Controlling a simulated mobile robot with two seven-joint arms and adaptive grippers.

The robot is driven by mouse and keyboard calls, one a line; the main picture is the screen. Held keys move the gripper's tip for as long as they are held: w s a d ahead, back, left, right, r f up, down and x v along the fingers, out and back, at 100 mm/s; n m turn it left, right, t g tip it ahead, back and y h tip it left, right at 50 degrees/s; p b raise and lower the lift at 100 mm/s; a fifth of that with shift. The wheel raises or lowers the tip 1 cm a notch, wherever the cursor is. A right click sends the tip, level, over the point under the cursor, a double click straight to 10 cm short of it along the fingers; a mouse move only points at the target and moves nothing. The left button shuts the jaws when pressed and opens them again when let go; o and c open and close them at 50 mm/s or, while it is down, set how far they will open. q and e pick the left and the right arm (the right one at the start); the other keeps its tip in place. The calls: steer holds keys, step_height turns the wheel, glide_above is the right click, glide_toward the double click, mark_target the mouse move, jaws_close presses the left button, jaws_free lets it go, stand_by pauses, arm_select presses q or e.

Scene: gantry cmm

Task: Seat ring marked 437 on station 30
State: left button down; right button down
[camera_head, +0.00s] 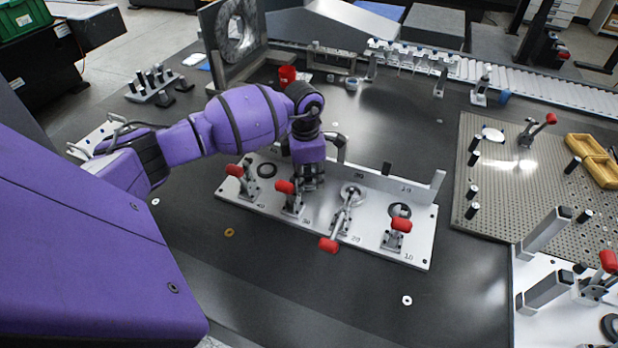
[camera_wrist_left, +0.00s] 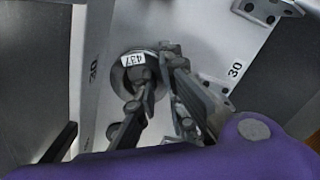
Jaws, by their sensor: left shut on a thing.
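The ring marked 437 (camera_wrist_left: 132,60) shows in the left wrist view as a dark round part with a white label, at the plate area engraved 30. My left gripper (camera_head: 313,182) points down at station 30 of the long light fixture plate (camera_head: 335,232). It is shut on the ring at its edge, with the fingers in the lower middle of the wrist view. In the head view the gripper hides the ring. I cannot tell whether the ring touches the seat. The red-handled clamp (camera_head: 285,187) of station 30 stands just in front of the gripper. My right gripper is not in view.
Station 20 holds a silver disc (camera_head: 353,191) beside a clamp with its red handle lowered (camera_head: 328,245). Stations 10 and 40 have red-handled clamps too. The dark table in front is mostly clear.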

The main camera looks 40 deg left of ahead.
arm_select(q)
steer(key=shift+f, duration=0.25)
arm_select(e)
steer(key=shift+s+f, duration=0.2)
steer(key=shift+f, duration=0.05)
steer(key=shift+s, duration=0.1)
arm_select(q)
steer(key=c, duration=1.8)
jaws_free()
steer(key=shift+o, duration=0.2)
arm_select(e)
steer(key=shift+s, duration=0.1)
arm_select(q)
steer(key=shift+f, duration=0.1)
step_height(320, 180, up, 12)
steer(key=shift+a+r, duration=0.2)
steer(key=shift+a, duration=0.1)
